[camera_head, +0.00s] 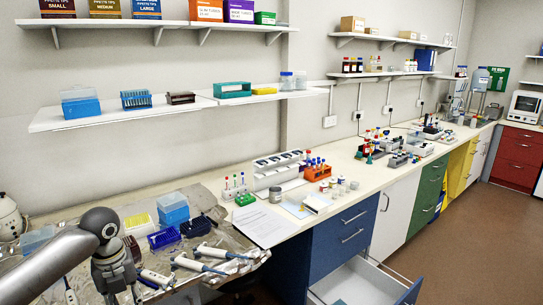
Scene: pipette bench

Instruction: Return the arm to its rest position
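My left arm comes in from the lower left. Its gripper (120,288) points down over the near left part of the bench, close to the bottom edge of the picture. Its fingers are small and dark, and I cannot tell how far apart they are or whether anything is between them. My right gripper is not in view.
Blue tip boxes (173,210) and a dark blue rack (163,238) stand behind the gripper. A paper sheet (262,225), an orange tube rack (317,172) and bottles are farther right. An open white drawer (357,284) juts out in front. Shelves (110,117) hang above.

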